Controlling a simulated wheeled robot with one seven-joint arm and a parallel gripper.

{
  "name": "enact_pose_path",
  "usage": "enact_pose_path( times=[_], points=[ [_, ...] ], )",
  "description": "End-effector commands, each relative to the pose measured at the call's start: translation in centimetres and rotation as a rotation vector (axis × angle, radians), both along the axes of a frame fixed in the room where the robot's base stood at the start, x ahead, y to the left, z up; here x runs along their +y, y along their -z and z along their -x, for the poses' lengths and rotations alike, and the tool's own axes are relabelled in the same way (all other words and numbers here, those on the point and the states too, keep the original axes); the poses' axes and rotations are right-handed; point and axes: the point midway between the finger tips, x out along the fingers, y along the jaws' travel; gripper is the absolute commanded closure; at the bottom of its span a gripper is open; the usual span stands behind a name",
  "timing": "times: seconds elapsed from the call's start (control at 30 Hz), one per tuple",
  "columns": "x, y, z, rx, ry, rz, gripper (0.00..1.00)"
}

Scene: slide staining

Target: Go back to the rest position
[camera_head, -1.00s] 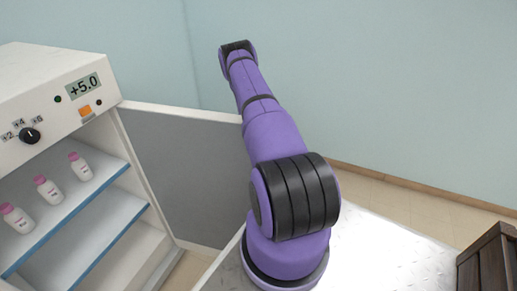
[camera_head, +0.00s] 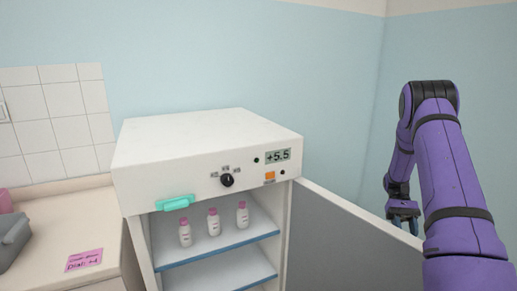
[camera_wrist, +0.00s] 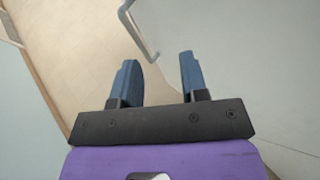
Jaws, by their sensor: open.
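My gripper (camera_head: 403,212) hangs at the right, beyond the edge of the open fridge door (camera_head: 345,240). In the wrist view my gripper (camera_wrist: 158,68) has its two blue fingers spread apart with nothing between them. Beige floor lies below it. A pale bent handle (camera_wrist: 140,32) on a light panel shows just past the fingertips. My purple arm is bent, with its elbow high at the right.
The white fridge (camera_head: 205,150) stands open, with several white bottles with pink caps, one a bottle (camera_head: 213,222), on its upper shelf. Its display (camera_head: 278,156) reads +5.5. A teal object (camera_head: 175,203) sits at its front edge. A counter (camera_head: 60,215) with a pink note (camera_head: 85,260) is left.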

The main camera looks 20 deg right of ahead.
Motion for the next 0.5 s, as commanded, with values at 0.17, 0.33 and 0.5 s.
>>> enact_pose_path(
  times=[0.17, 0.33, 0.5],
  points=[
    [3.1, -5.8, -1.4, -0.135, -0.052, 0.073, 0.59],
    [6.3, -10.5, -1.8, -0.260, -0.098, 0.132, 0.59],
    [9.7, -14.9, -1.7, -0.389, -0.144, 0.188, 0.59]
  ],
)
